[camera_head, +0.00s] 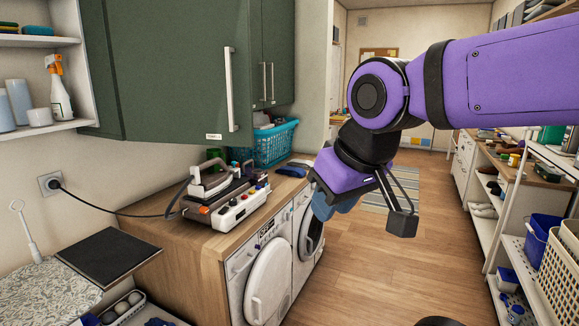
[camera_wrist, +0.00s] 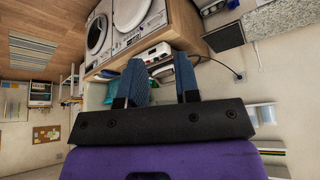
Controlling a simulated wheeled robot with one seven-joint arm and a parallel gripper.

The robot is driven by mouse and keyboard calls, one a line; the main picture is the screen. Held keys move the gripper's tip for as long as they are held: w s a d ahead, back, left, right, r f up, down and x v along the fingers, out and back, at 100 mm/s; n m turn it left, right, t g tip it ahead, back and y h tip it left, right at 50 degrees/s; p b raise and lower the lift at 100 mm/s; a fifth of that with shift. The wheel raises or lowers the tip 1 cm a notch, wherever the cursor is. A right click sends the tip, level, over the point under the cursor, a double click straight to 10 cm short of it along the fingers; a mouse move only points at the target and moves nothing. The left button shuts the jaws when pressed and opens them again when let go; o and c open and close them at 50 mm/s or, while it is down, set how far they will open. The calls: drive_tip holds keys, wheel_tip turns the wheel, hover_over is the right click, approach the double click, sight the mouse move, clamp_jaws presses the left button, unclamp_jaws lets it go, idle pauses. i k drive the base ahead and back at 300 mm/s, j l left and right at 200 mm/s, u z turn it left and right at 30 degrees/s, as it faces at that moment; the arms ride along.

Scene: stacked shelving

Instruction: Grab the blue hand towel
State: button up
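A dark blue folded cloth (camera_head: 291,171), which looks like the hand towel, lies on the wooden worktop in the head view. It is right of the white and grey appliance and in front of the turquoise basket. I cannot make it out in the wrist view. My gripper (camera_head: 335,206) hangs in front of the washing machines, to the right of the cloth and apart from it. Its two blue fingers stand apart with a gap between them in the wrist view (camera_wrist: 159,62). I see nothing held in that gap.
A white and grey appliance (camera_head: 228,205) with a cord stands on the worktop (camera_head: 190,240). A turquoise basket (camera_head: 272,145) is behind the cloth, under green cabinets (camera_head: 180,70). The wooden floor (camera_head: 375,265) is clear; shelves line the right.

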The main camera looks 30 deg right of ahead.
sight(298, 172)
drive_tip(key=i+l+u, duration=0.1)
drive_tip(key=i+l, duration=0.15)
drive_tip(key=l, duration=0.3)
drive_tip(key=i+l+u, duration=0.15)
drive_tip(key=l, duration=0.45)
drive_tip(key=i+l+u, duration=0.1)
drive_tip(key=i+l, duration=0.2)
drive_tip(key=l, duration=0.3)
drive_tip(key=i+l+u, duration=0.1)
drive_tip(key=l, duration=0.55)
drive_tip(key=i+l+u, duration=0.15)
drive_tip(key=l, duration=0.5)
drive_tip(key=i+l+u, duration=0.1)
drive_tip(key=i+l, duration=0.15)
drive_tip(key=l, duration=0.4)
drive_tip(key=i+l+u, duration=0.1)
drive_tip(key=l, duration=0.6)
drive_tip(key=i+l+u, duration=0.15)
drive_tip(key=l, duration=0.5)
drive_tip(key=k, duration=0.05)
